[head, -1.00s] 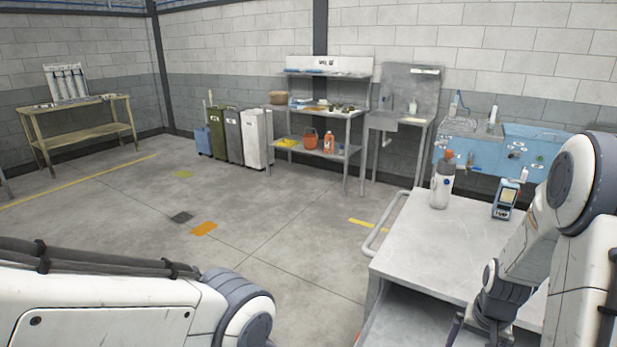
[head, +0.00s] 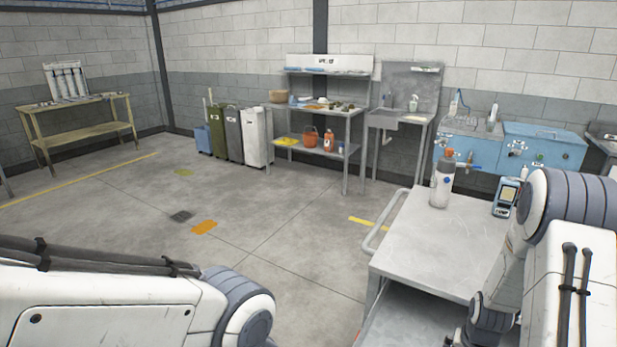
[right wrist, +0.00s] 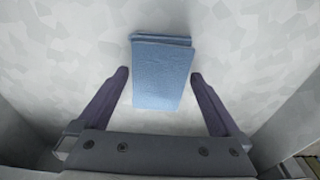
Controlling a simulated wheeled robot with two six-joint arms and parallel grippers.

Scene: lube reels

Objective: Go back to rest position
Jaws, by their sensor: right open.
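My right gripper (right wrist: 159,74) is open, with its two dark fingers spread apart in the right wrist view. A folded blue cloth (right wrist: 162,85) lies beyond and between the fingertips on a pale surface (right wrist: 65,50); the fingers are not closed on it. In the head view, my right arm is bent at the lower right, its wrist low beside the cart, and its gripper is mostly cut off by the bottom edge. My left arm lies across the lower left, and its gripper is out of view.
A grey metal cart (head: 425,245) stands near my right arm. On it are a white bottle with an orange cap (head: 441,182) and a blue handheld device (head: 505,197). Shelving (head: 320,110), a sink (head: 400,120) and bins (head: 235,135) line the back wall. The middle floor is open.

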